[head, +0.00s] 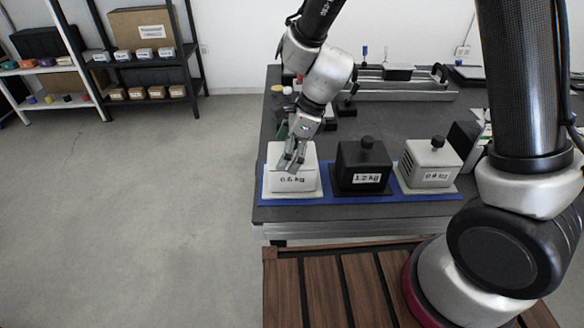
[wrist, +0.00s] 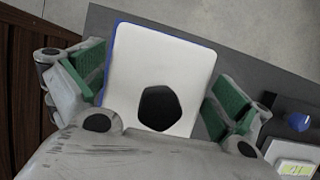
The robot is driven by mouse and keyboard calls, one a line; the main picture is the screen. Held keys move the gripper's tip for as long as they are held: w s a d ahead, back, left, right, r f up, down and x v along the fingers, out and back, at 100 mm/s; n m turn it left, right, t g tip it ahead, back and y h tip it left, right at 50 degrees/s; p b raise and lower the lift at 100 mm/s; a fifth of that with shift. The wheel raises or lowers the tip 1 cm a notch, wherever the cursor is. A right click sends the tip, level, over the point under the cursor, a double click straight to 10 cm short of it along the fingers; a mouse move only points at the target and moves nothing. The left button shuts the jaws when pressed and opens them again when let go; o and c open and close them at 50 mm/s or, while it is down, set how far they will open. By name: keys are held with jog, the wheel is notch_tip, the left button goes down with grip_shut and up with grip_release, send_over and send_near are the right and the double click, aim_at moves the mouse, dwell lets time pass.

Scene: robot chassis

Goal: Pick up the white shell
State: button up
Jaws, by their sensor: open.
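The white shell (head: 292,183) is a boxy white housing labelled 0.6 kg, at the left end of a blue strip on the grey table in the head view. Its white top (wrist: 165,62) with a black knob (wrist: 158,107) fills the middle of the wrist view. My gripper (head: 292,160) is over it and hides its knob in the head view. In the wrist view my gripper (wrist: 157,85) is open, with one green-padded finger on each side of the shell. I cannot tell whether the fingers touch it.
A black box labelled 1.2 kg (head: 362,166) stands close to the right of the shell. A pale grey box (head: 428,163) stands beyond it on the same blue strip (head: 338,198). A metal rail fixture (head: 405,95) is at the back of the table (head: 385,128). Shelves stand far left.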

jog(key=c, duration=1.7)
